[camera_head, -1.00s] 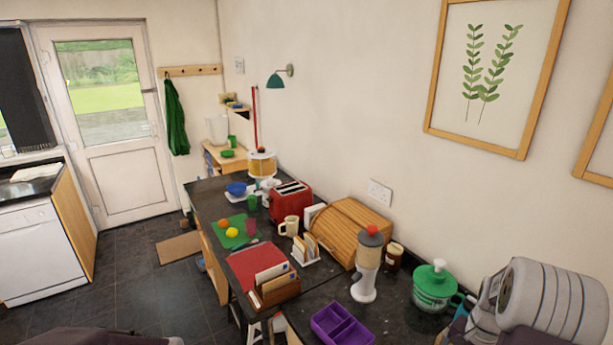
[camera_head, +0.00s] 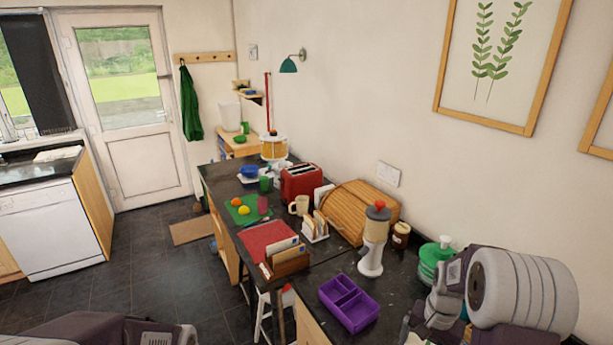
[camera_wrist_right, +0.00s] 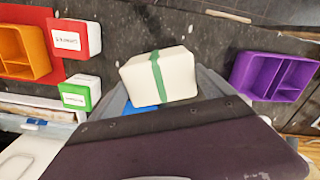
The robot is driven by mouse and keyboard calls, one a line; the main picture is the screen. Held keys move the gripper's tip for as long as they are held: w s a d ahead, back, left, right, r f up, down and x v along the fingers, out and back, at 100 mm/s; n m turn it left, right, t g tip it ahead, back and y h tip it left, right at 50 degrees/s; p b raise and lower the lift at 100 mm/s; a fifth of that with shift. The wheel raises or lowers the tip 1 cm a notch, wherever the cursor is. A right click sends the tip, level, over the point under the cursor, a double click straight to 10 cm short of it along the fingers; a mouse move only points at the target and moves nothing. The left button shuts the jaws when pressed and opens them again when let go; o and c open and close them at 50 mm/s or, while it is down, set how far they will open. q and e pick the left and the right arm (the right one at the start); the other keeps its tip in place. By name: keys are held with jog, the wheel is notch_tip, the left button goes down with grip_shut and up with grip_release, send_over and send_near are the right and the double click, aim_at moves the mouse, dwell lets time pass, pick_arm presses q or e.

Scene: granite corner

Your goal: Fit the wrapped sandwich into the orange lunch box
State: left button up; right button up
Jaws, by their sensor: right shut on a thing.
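The wrapped sandwich (camera_wrist_right: 158,78) is a pale block with a green band around it, seen in the right wrist view. My right gripper (camera_wrist_right: 160,98) is shut on it, with grey fingers at its sides, and holds it over the dark worktop. The orange lunch box (camera_wrist_right: 22,52) is open, at the far left of the right wrist view, on a red mat and apart from the sandwich. I cannot make out the orange box in the head view. My right arm shows at the lower right of the head view, its gripper out of sight. My left gripper is not in view.
A purple divided box (camera_head: 348,303) stands on the worktop and also shows in the right wrist view (camera_wrist_right: 272,75). Red-and-white (camera_wrist_right: 75,38) and green-and-white (camera_wrist_right: 78,94) labelled blocks sit beside the orange box. A dispenser (camera_head: 374,240) and a bread bin (camera_head: 358,212) stand behind the purple box.

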jog(key=s+a+f+n+b, duration=0.2)
jog(key=a+f+n, duration=0.3)
jog(key=a+n, duration=0.3)
jog(key=a+b, duration=0.1)
jog(key=a, duration=0.3)
jog(key=shift+a+f+b, duration=0.15)
jog(key=shift+a+b, duration=0.15)
jog(key=shift+b, duration=0.05)
jog(key=shift+n, duration=0.3)
